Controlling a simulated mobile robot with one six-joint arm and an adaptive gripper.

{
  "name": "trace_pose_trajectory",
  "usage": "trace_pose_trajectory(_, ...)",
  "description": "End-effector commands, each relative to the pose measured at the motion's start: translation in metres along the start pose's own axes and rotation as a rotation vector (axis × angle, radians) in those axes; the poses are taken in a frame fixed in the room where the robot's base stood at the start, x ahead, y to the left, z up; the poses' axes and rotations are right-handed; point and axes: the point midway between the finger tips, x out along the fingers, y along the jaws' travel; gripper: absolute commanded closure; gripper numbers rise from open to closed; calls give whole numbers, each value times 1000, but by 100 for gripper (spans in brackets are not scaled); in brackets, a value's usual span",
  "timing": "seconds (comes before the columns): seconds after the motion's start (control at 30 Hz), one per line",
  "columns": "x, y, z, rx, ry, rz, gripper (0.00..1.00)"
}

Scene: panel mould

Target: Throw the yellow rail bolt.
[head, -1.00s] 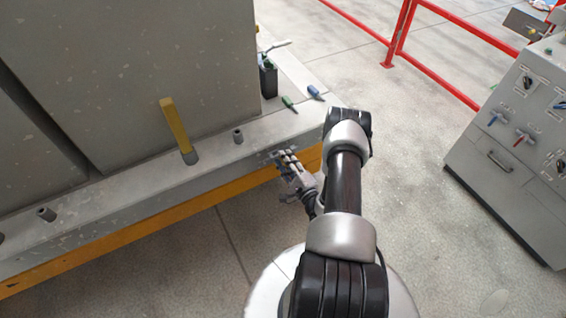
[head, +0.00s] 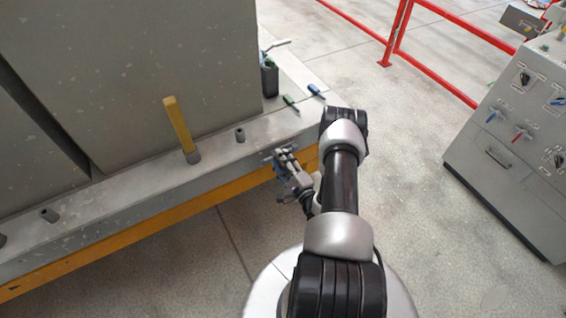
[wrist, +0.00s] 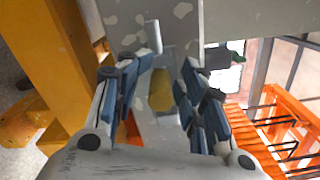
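A yellow knob (wrist: 160,90), which looks like the grip of the rail bolt, shows in the wrist view between the fingers of my gripper (wrist: 162,92). A short grey pin (wrist: 154,36) stands just beyond it against the grey rail face. The fingers are apart, one on each side of the knob, with a gap visible on both sides. In the head view my gripper (head: 283,160) is at the side of the grey rail (head: 120,197), near its right end. The knob is hidden there.
A yellow upright bar (head: 178,125) stands on the rail beside the large grey panel (head: 150,70). Green and blue-handled tools (head: 290,101) and a dark holder (head: 269,78) lie at the rail's far end. A grey control cabinet (head: 500,150) stands right; open floor lies between.

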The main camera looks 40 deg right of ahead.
Motion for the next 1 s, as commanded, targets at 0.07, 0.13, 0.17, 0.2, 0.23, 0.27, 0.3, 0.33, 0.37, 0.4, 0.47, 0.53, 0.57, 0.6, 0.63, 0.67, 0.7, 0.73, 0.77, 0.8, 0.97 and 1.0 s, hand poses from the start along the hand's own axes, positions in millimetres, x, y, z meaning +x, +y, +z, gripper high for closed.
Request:
trace_pose_trajectory(0.07, -4, 0, -1, 0, 3, 1, 63)
trace_pose_trajectory(0.13, -11, 0, -2, 0, 6, 1, 63)
trace_pose_trajectory(0.17, -15, 0, -2, 1, 6, 1, 63)
trace_pose_trajectory(0.2, -22, 0, -3, 2, 8, 1, 63)
trace_pose_trajectory(0.23, -28, 0, -2, 3, 8, 0, 63)
trace_pose_trajectory(0.27, -34, 0, -2, 4, 9, 0, 63)
trace_pose_trajectory(0.3, -44, 1, -3, 4, 10, 2, 63)
trace_pose_trajectory(0.33, -51, 1, -3, 4, 10, 2, 63)
trace_pose_trajectory(0.37, -57, 0, -3, 4, 9, 1, 63)
trace_pose_trajectory(0.4, -66, 0, -2, 4, 9, -1, 63)
trace_pose_trajectory(0.47, -79, 0, -3, 3, 9, 0, 63)
trace_pose_trajectory(0.53, -92, 0, -2, 4, 7, -1, 63)
trace_pose_trajectory(0.57, -96, 0, -2, 3, 7, -1, 63)
trace_pose_trajectory(0.6, -102, 0, -2, 2, 5, 1, 63)
trace_pose_trajectory(0.63, -105, 0, -2, 3, 5, 1, 63)
trace_pose_trajectory(0.67, -108, 0, -1, 3, 3, 2, 63)
trace_pose_trajectory(0.7, -112, 0, -1, 2, 3, 1, 63)
trace_pose_trajectory(0.73, -114, 0, -1, 1, 2, 1, 63)
trace_pose_trajectory(0.77, -115, 0, 0, 1, 1, 1, 63)
trace_pose_trajectory(0.8, -117, 0, 0, 1, 1, 1, 63)
trace_pose_trajectory(0.97, -119, 0, 1, 0, -2, 1, 63)
trace_pose_trajectory(1.0, -119, 0, 1, 0, -2, 1, 63)
